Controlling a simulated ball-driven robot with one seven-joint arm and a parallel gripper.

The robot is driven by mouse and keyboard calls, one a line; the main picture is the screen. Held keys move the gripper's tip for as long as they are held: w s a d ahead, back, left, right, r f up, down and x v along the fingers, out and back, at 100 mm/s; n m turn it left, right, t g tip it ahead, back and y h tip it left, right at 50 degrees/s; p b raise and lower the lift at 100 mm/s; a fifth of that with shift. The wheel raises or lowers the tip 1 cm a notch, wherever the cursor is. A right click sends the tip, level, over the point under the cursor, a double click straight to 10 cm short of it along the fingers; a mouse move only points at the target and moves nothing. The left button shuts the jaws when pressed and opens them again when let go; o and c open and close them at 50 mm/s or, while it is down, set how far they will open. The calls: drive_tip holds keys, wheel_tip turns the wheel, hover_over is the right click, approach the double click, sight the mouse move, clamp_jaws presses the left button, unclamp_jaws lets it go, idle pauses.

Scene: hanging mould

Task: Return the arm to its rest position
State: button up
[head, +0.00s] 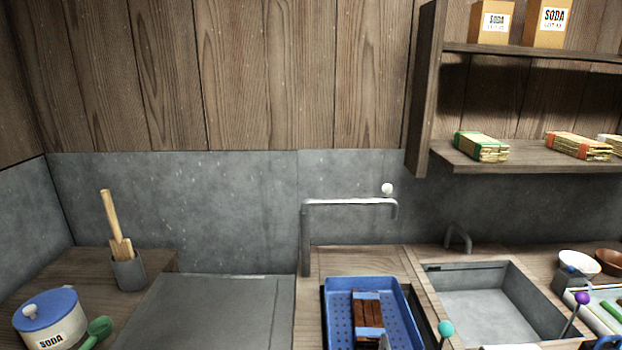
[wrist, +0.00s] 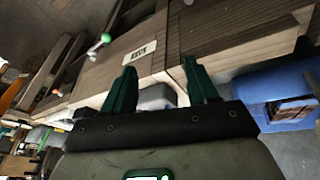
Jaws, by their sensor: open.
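My gripper (wrist: 160,92) shows in the wrist view with its two dark green fingers spread apart and nothing between them. The wrist view is tilted, and a wooden counter with a small white label (wrist: 139,53) lies beyond the fingers. My gripper is not visible in the head view. A metal bar with a bent end (head: 350,202) stands in the middle of the head view with a white ball (head: 387,189) at its top right. A blue perforated tray (head: 340,288) below it holds a brown mould with light blue bands (head: 367,315).
A pot marked SODA (head: 47,325) with a blue lid and a grey holder with wooden tools (head: 129,274) stand at left. A sink (head: 485,300), bowls (head: 579,262) and knobbed levers (head: 445,329) are at right. Shelves (head: 530,155) hold boxes and bundles. The grey slab (head: 220,310) is clear.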

drive_tip(key=s+a+f+n+g+y, duration=0.1)
drive_tip(key=s+f, duration=0.4)
drive_tip(key=s, duration=0.8)
drive_tip(key=s+a+f+n+g+y, duration=0.1)
drive_tip(key=s+f, duration=0.4)
drive_tip(key=s, duration=0.8)
drive_tip(key=shift+a+n+y, duration=0.3)
drive_tip(key=shift+a+n, duration=0.6)
drive_tip(key=shift+n, duration=0.1)
